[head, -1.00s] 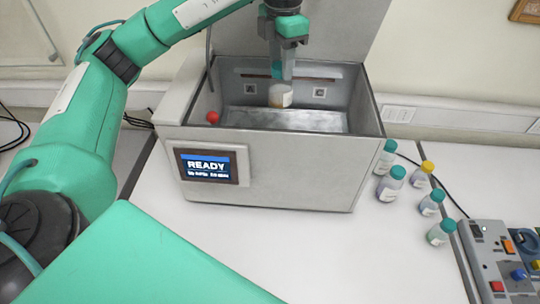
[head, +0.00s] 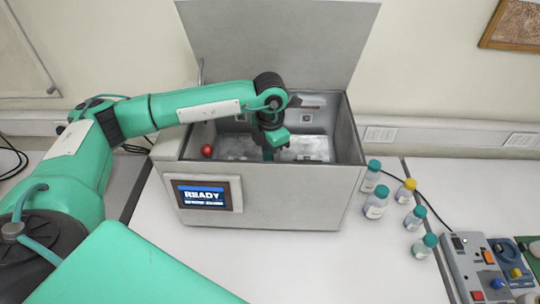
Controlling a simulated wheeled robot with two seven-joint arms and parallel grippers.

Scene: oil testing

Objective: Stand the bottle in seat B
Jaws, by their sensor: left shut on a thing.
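The grey open-topped test box (head: 265,188) stands on the white bench with its lid (head: 280,45) raised. I cannot tell whether the bottle touches the floor inside. Small square markers show on the inner back wall, one at right (head: 306,118); their lettering is too small to read, so I cannot tell which seat is B. My right gripper is out of view.
A red ball-shaped knob (head: 207,151) is at the box's left side. The screen (head: 203,195) reads READY. Several capped bottles (head: 376,203) stand right of the box, with a control panel (head: 485,265) beyond. The front bench is clear.

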